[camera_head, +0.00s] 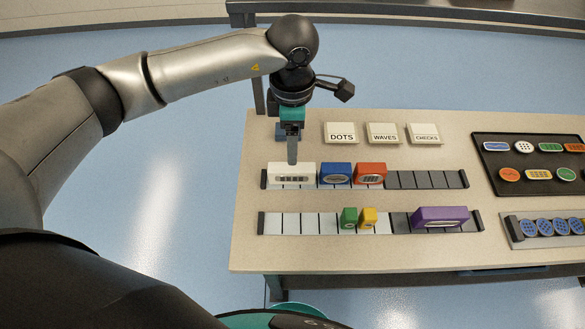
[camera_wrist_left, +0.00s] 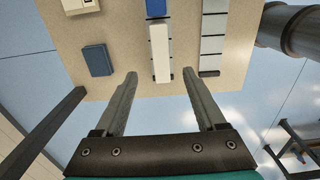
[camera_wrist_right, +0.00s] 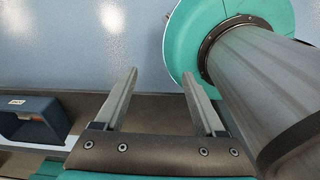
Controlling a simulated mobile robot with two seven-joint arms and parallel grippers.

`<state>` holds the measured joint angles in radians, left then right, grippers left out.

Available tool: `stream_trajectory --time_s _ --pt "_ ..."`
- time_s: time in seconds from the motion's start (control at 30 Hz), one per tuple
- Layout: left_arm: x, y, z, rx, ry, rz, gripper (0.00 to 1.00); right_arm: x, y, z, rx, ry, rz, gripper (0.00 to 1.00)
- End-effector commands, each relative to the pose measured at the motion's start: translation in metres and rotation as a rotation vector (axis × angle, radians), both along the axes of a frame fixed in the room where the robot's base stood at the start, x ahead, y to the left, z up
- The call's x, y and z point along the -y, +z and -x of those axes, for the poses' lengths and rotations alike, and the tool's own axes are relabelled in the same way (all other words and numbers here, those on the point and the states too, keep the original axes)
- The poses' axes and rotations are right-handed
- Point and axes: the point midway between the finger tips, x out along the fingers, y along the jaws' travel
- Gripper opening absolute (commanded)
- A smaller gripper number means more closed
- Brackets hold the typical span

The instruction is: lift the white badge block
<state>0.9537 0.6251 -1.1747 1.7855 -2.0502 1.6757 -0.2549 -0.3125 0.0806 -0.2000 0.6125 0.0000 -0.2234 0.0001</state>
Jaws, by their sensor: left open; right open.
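The white badge block (camera_head: 291,180) sits at the left end of the upper rail (camera_head: 440,180), left of a blue block (camera_head: 336,174) and a red block (camera_head: 370,173). In the left wrist view the white block (camera_wrist_left: 160,55) lies lengthwise ahead, lined up with the gap between the fingers. My left gripper (camera_head: 292,158) points down at the block; its fingers overlap the block's back edge in the head view, and contact cannot be told. It is open and empty in the left wrist view (camera_wrist_left: 160,75). My right gripper (camera_wrist_right: 160,74) is open and empty, away from the table.
A lower rail (camera_head: 300,224) holds green (camera_head: 348,218), yellow (camera_head: 368,219) and purple (camera_head: 440,218) blocks. Signs DOTS (camera_head: 341,132), WAVES (camera_head: 384,132) and CHECKS (camera_head: 425,133) stand behind. A dark tray (camera_head: 490,165) of badges is at the right. A dark blue piece (camera_wrist_left: 97,60) lies near my left gripper.

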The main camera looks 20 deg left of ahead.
Motion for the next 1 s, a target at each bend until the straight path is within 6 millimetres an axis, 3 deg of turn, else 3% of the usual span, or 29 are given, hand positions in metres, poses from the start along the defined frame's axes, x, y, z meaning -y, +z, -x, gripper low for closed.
stream_trajectory --time_s 0.13,0.4,0.7,1.0 --pt "0.001 -0.03 0.001 -0.003 0.001 0.001 0.72 0.0 0.0 0.0 0.001 0.001 0.0 0.72" --pt "0.0 -0.051 0.001 -0.001 0.0 0.001 0.72 -0.002 0.001 -0.018 0.031 0.001 -0.004 0.72" --pt "-0.001 -0.092 0.004 -0.001 0.001 0.002 0.72 -0.002 0.003 -0.018 0.031 0.001 -0.004 0.72" --pt "-0.001 -0.099 0.003 0.001 -0.001 0.002 0.72 -0.002 0.003 -0.016 0.027 0.0 -0.004 0.72"
